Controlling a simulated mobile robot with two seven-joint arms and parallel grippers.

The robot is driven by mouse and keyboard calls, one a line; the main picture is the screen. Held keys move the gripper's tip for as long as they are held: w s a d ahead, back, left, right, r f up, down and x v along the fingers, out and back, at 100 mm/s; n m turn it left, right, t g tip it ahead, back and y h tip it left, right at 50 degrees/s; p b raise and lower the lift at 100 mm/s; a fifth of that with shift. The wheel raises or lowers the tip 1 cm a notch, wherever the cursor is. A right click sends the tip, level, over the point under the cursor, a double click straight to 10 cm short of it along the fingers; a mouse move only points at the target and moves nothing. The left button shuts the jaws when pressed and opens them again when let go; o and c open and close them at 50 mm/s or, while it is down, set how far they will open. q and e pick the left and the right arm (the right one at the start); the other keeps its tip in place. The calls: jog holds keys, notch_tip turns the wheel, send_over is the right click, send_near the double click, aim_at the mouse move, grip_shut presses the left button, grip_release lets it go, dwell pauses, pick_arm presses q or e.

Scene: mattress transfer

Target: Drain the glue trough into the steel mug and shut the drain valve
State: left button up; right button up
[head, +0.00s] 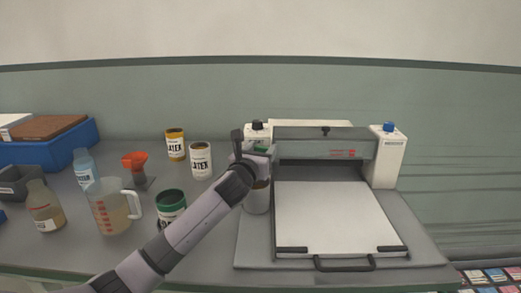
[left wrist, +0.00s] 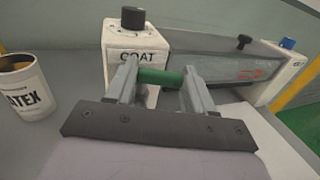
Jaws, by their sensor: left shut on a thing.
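The glue trough (head: 318,146) is the grey crosspiece between the two white end blocks of the coating machine. It also shows in the left wrist view (left wrist: 215,62). My left gripper (head: 258,153) is at the left end block, marked "COAT". In the left wrist view its two fingers are shut on a green bar-shaped handle (left wrist: 160,76), which looks like the drain valve's lever. A grey cylindrical mug (head: 257,198), apparently the steel mug, stands just below the gripper, its top partly hidden by my arm. The valve's outlet and any glue flow are hidden. My right gripper is not in view.
A white bed plate (head: 333,215) with a front handle lies before the trough. Left of my arm stand a green-lidded jar (head: 171,203), a measuring jug (head: 110,208), bottles, two latex cans (head: 201,161) and an orange funnel (head: 134,162). A blue crate (head: 60,152) is at the far left.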

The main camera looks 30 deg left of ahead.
pick_arm(q)
jog(key=shift+w+d+f+n+g+y+p, duration=0.15)
jog(key=shift+n+g+y, duration=0.4)
jog(key=shift+n+y, duration=0.55)
jog(key=shift+w+r+n+g+y+p, duration=0.15)
jog(key=shift+n+g+y, duration=0.5)
jog(key=shift+y, duration=0.85)
jog(key=shift+f, duration=0.1)
jog(key=o, duration=1)
jog(key=shift+o, duration=0.2)
jog(key=v, duration=0.7)
jog(key=shift+s, duration=0.1)
